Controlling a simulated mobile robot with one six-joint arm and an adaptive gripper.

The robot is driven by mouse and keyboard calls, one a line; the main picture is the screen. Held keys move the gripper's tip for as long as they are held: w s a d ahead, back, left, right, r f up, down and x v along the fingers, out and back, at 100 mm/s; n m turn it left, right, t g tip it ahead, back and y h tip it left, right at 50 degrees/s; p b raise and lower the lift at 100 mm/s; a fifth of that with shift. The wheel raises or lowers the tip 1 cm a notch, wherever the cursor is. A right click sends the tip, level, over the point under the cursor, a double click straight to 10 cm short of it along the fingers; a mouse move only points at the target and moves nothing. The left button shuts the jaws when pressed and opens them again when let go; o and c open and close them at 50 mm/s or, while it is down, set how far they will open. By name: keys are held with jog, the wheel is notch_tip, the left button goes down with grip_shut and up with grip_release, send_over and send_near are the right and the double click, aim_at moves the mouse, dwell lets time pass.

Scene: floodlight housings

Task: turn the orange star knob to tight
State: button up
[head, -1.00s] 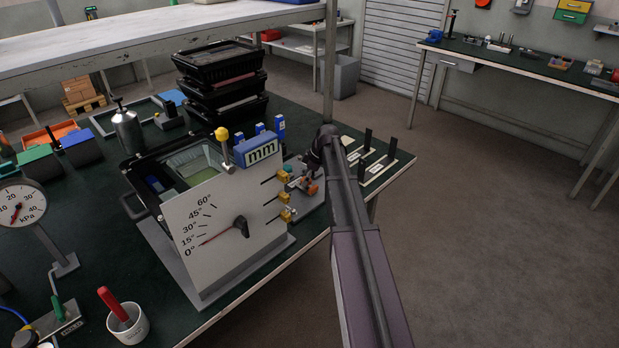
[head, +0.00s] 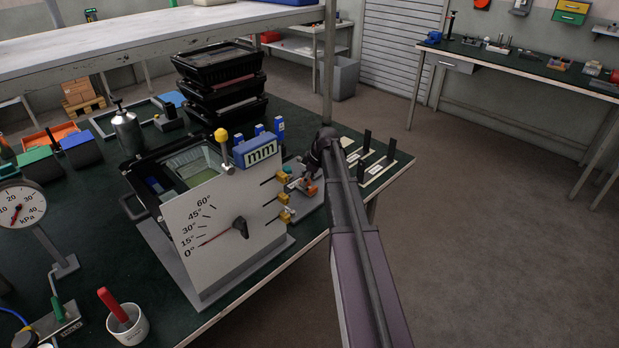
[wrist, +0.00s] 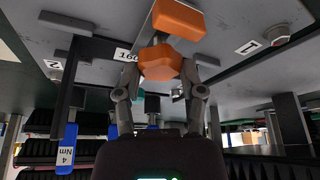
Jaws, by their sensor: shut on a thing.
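The orange star knob shows in the wrist view (wrist: 166,64) as a blunt-sided orange piece between my fingertips. My gripper (wrist: 165,76) is shut on it, one finger on each side. A second orange piece (wrist: 179,19) sits just beyond, towards the top of that view; I cannot tell whether the two are joined. In the head view a small patch of orange (head: 309,189) shows on a grey plate beside the white dial panel (head: 222,222). My arm covers part of it there, and the fingers are hard to make out. No tight mark is readable.
The panel's brass fittings (head: 285,214) stand close left of my gripper. Black posts (head: 365,143) on labelled plates stand to the right, near the bench edge. Stacked black crates (head: 220,85) are behind.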

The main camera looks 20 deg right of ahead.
jog(key=m, duration=0.1)
jog(key=m+t+h, duration=0.1)
jog(key=m, duration=0.3)
jog(key=shift+w+a+h, duration=0.1)
jog(key=shift+w+h, duration=0.15)
jog(key=shift+h, duration=0.05)
jog(key=m, duration=0.2)
jog(key=m+h, duration=0.1)
jog(key=m, duration=0.1)
jog(key=shift+t+h, duration=0.3)
jog(key=shift+t, duration=0.1)
jog(key=m+h, duration=0.2)
jog(key=m, duration=0.3)
jog(key=shift+a, duration=0.1)
jog(key=shift+w+m+g+h, duration=0.1)
jog(key=shift+m+g+h, duration=0.5)
jog(key=shift+m, duration=1.5)
jog(key=shift+a, duration=0.1)
jog(key=o, duration=1.1)
jog(key=shift+f, duration=0.1)
jog(key=shift+o, duration=0.2)
